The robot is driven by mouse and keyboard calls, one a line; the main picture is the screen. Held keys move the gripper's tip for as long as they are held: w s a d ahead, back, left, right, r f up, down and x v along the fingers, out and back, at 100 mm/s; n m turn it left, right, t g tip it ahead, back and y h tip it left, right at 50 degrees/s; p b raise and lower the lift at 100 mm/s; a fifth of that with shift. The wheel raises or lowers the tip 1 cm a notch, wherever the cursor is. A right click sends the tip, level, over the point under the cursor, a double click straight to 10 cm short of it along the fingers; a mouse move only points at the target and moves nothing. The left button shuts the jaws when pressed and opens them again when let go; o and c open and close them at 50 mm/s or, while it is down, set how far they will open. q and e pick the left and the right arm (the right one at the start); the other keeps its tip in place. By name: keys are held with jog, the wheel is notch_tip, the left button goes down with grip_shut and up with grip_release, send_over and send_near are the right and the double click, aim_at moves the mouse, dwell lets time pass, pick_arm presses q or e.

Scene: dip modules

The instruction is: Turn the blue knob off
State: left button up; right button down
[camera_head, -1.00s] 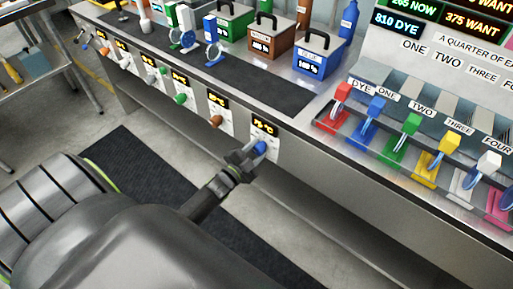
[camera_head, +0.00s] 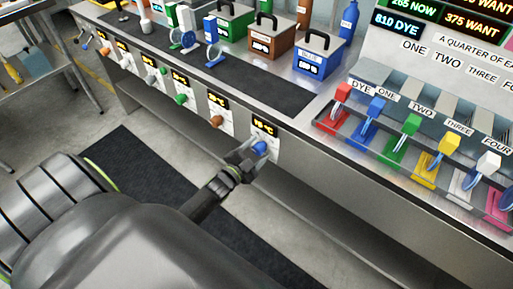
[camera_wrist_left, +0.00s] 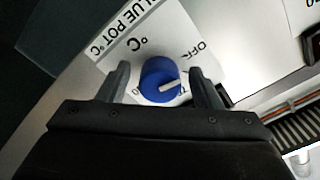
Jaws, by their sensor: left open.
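The blue knob (camera_head: 260,148) is on the front panel of the counter, under a lit temperature display (camera_head: 265,127). In the left wrist view the blue knob (camera_wrist_left: 160,80) has a white pointer line, on a white label (camera_wrist_left: 150,40) reading "BLUE POT °C" with "OFF" at one side. The pointer is not turned toward "OFF". My left gripper (camera_head: 250,152) is open at the knob. In the left wrist view its two fingers (camera_wrist_left: 160,85) stand on either side of the knob, with gaps visible. My right gripper is not in view.
Coloured levers, including a red one (camera_head: 342,92), stand on the counter at right. A blue pot (camera_head: 317,62) is on the counter above. The floor mat (camera_head: 120,160) is below.

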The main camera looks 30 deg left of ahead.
pick_arm(q)
jog(key=shift+s, duration=0.1)
jog(key=s+a+b, duration=0.1)
jog(key=s, duration=1.6)
jog(key=shift+a, duration=0.2)
jog(key=s+a+f+n+g+y+p, duration=0.1)
jog(key=s+f+n+g+y, duration=0.2)
jog(key=f, duration=0.8)
jog(key=s+a+f+n+g, duration=0.1)
jog(key=s+f+n+g, duration=0.35)
jog(key=f, duration=0.65)
jog(key=s+d+f+n+g, duration=0.1)
jog(key=s+d+f+g, duration=0.1)
jog(key=s, duration=0.4)
jog(key=s+d+f+n+g+p, duration=0.1)
jog(key=s+d+f+g, duration=0.1)
jog(key=s+f+g, duration=0.2)
jog(key=s+d+f+n+g, duration=0.1)
jog(key=s+d+f+g, duration=0.1)
jog(key=s+f, duration=0.4)
jog(key=s+g, duration=0.1)
jog(key=s, duration=0.3)
jog(key=shift+s+h, duration=0.15)
jog(key=shift+h, duration=0.25)
